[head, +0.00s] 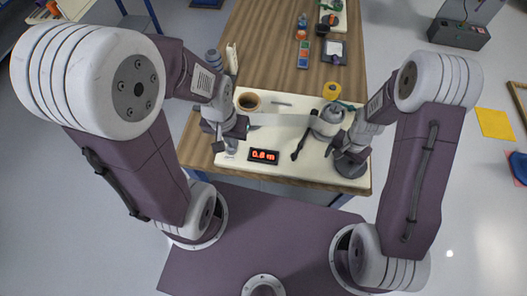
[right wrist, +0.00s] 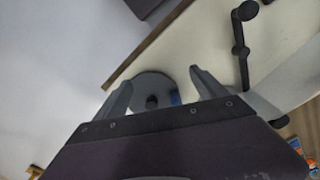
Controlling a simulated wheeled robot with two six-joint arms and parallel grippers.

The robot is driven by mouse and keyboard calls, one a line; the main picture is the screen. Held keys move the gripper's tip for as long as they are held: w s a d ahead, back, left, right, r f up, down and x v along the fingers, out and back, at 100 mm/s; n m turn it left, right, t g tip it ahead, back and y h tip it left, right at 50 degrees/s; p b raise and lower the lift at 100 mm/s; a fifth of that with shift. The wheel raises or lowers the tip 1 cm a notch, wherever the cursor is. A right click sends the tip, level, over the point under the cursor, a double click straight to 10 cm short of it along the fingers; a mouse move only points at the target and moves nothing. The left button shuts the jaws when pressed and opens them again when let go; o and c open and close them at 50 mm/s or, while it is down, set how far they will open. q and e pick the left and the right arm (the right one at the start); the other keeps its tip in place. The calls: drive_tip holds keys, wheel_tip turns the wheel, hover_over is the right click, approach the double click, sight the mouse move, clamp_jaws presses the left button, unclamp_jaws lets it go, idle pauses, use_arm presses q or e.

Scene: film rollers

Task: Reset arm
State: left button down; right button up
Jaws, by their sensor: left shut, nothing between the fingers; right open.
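My left gripper (head: 229,140) is shut and empty above the left side of the cream board (head: 285,175), by the left end of a pale film strip (head: 285,119). My right gripper (head: 343,153) is open above the board's right side. In the right wrist view its two fingertips (right wrist: 160,82) are spread apart, with a grey disc with a dark knob (right wrist: 152,92) below and between them. This disc also shows in the head view (head: 352,167), partly hidden by the gripper. The strip reaches right to a grey-white roller (head: 329,120).
A display (head: 263,156) with red digits lies at the board's front. A black rod-like tool (head: 300,146), a brown round container (head: 248,102) and a yellow roll (head: 331,90) are nearby. A clipboard-like tray (head: 334,52) lies farther back on the wooden table (head: 262,45).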

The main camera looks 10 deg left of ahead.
wheel_tip(320, 180, up, 2)
drive_tip(key=shift+p, duration=0.55)
